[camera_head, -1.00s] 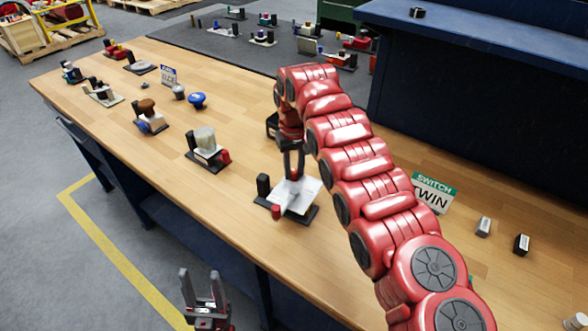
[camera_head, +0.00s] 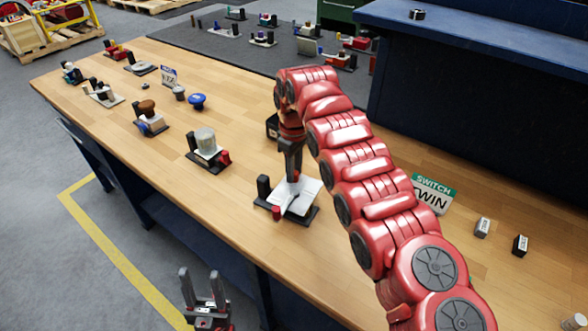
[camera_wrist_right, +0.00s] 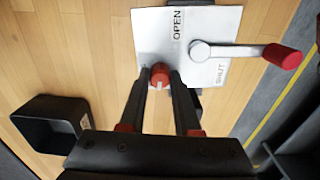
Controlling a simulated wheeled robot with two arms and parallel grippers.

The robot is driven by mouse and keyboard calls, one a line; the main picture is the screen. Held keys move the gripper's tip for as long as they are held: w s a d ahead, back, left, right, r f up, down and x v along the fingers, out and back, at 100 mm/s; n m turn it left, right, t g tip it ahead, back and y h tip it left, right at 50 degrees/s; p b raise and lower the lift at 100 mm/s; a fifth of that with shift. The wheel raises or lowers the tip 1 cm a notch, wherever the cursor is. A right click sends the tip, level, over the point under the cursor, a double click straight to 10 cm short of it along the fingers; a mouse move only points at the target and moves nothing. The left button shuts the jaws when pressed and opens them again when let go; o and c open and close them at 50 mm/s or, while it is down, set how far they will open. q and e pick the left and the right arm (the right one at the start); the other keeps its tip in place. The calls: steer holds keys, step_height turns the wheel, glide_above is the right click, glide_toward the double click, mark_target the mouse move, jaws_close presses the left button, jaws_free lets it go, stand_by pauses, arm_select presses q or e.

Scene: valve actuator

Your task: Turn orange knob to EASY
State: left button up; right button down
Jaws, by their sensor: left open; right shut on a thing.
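A device with a white plate (camera_head: 303,196) on a dark base stands on the wooden table. The wrist view shows the plate (camera_wrist_right: 220,20) marked OPEN and SHUT, with a grey lever (camera_wrist_right: 235,51) ending in a red grip. A small red-orange knob (camera_wrist_right: 159,76) with a pale mark sits at the plate's edge. My right gripper (camera_wrist_right: 160,78) is shut on this knob, one finger on each side. In the head view my right gripper (camera_head: 293,177) points down onto the device. My left gripper (camera_head: 199,274) is open and empty, in front of the table. No EASY label is readable.
A SWITCH TWIN sign (camera_head: 433,193) and two small dark-and-white blocks (camera_head: 482,227) (camera_head: 521,245) stand to the right. A device with a grey cylinder (camera_head: 206,141) stands to the left, with several others beyond. Bare wood lies between the devices.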

stand_by(0.4)
steer(key=c, duration=0.6)
jaws_free()
steer(key=shift+r, duration=0.1)
steer(key=shift+r, duration=0.4)
step_height(320, 180, up, 5)
steer(key=shift+a+r+p, duration=0.15)
steer(key=shift+r+p, duration=0.05)
steer(key=shift+p, duration=1)
step_height(320, 180, up, 11)
steer(key=p, duration=1.1)
steer(key=shift+d, duration=0.2)
